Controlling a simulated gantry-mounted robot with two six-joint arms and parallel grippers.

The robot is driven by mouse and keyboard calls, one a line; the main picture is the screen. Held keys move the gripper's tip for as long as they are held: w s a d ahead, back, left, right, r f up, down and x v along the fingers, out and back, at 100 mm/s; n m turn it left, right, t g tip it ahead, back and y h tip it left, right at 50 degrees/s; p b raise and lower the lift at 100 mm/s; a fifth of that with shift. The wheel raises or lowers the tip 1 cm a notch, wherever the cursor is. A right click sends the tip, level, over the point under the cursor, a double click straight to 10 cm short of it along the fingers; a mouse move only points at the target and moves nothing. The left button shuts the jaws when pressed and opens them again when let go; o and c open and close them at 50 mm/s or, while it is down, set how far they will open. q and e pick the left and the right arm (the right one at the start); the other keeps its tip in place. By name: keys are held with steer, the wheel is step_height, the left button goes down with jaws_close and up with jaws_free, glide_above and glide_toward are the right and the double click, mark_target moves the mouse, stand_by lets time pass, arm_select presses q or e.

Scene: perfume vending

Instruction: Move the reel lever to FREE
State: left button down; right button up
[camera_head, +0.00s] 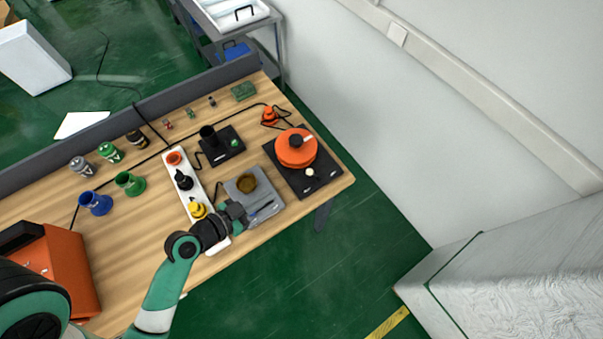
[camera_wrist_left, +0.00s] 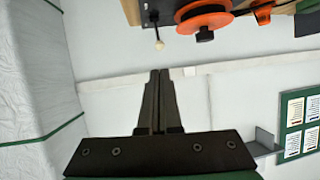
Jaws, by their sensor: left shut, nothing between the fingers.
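The orange reel (camera_head: 296,150) sits on a black base plate (camera_head: 325,182) at the right end of the table. Its small lever with a pale round knob (camera_head: 310,172) is at the front of the reel. In the left wrist view, the lever knob (camera_wrist_left: 159,45) is just beyond my fingertips, and the orange reel (camera_wrist_left: 204,22) is to its right. My left gripper (camera_head: 268,207) is shut and empty, left of and in front of the lever, over the grey tray. Its closed fingers also show in the left wrist view (camera_wrist_left: 159,76). I cannot read any lever marking. My right gripper is not in view.
A grey tray (camera_head: 277,207) with a brown round piece lies under my left gripper. A white strip with coloured caps (camera_head: 205,222) is to its left, and a black stand (camera_head: 222,145) is behind. The table's front edge and right corner are close to the reel.

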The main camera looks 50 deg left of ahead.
mark_target(307, 173)
arm_select(q)
steer(key=x, duration=1.4)
